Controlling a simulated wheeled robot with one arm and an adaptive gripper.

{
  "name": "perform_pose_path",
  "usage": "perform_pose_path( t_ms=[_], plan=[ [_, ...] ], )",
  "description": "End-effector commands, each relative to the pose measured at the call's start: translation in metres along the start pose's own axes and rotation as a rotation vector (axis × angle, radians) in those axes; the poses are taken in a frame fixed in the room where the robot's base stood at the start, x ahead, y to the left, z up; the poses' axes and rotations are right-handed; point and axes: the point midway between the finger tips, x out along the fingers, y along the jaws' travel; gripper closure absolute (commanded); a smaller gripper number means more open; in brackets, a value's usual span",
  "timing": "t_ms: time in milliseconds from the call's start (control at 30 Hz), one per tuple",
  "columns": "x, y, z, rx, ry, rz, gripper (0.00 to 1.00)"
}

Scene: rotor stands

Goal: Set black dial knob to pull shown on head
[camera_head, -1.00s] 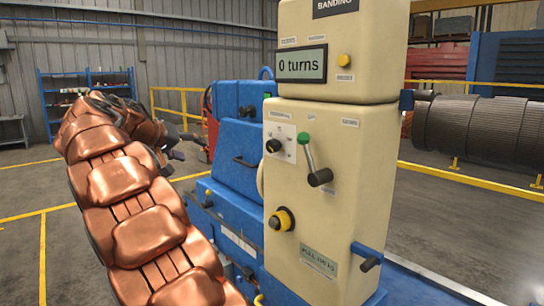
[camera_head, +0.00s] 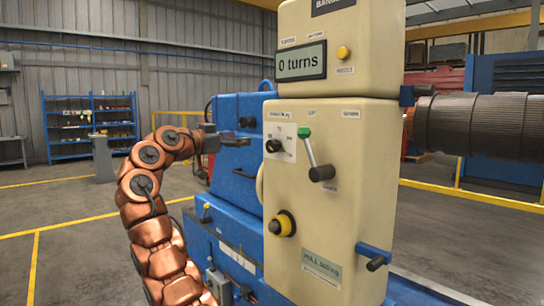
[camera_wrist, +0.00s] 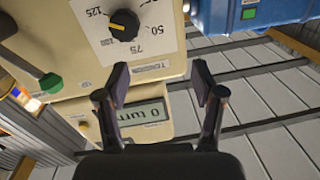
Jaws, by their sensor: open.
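The black dial knob (camera_head: 272,145) sits on a pale scale plate on the cream cabinet (camera_head: 335,190). In the wrist view the knob (camera_wrist: 124,22) shows upside down at the top, with a yellow mark and the numbers 125, 100 and 75. The mark lies between 125 and 100, but I cannot read it exactly. The pull plate (camera_head: 321,268), low on the cabinet, is blurred but seems to read 100 kg. My gripper (camera_head: 212,137) is left of the knob; in the wrist view its fingers (camera_wrist: 155,88) are open and empty, apart from the knob.
A green-tipped lever (camera_head: 305,133) stands right of the dial. A black and yellow knob (camera_head: 280,224) is below. The display (camera_head: 301,62) above reads 0 turns. A blue housing (camera_head: 236,170) lies behind my gripper. The floor to the left is open.

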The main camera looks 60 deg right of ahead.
Motion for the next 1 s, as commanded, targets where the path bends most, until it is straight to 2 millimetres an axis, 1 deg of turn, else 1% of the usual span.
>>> perform_pose_path(
  t_ms=[33,100,200,300,467,800,1000],
  plan=[
    [0.007,0.01,0.01,0.04,0.003,0.018,0.32],
    [0.013,0.022,0.016,0.082,0.009,0.041,0.32],
    [0.02,0.035,0.021,0.127,0.013,0.066,0.32],
    [0.024,0.042,0.023,0.149,0.017,0.079,0.32],
    [0.037,0.046,0.022,0.155,0.018,0.084,0.32],
    [0.085,0.05,0.021,0.152,0.02,0.085,0.32],
    [0.099,0.05,0.022,0.151,0.018,0.084,0.32]
  ],
)
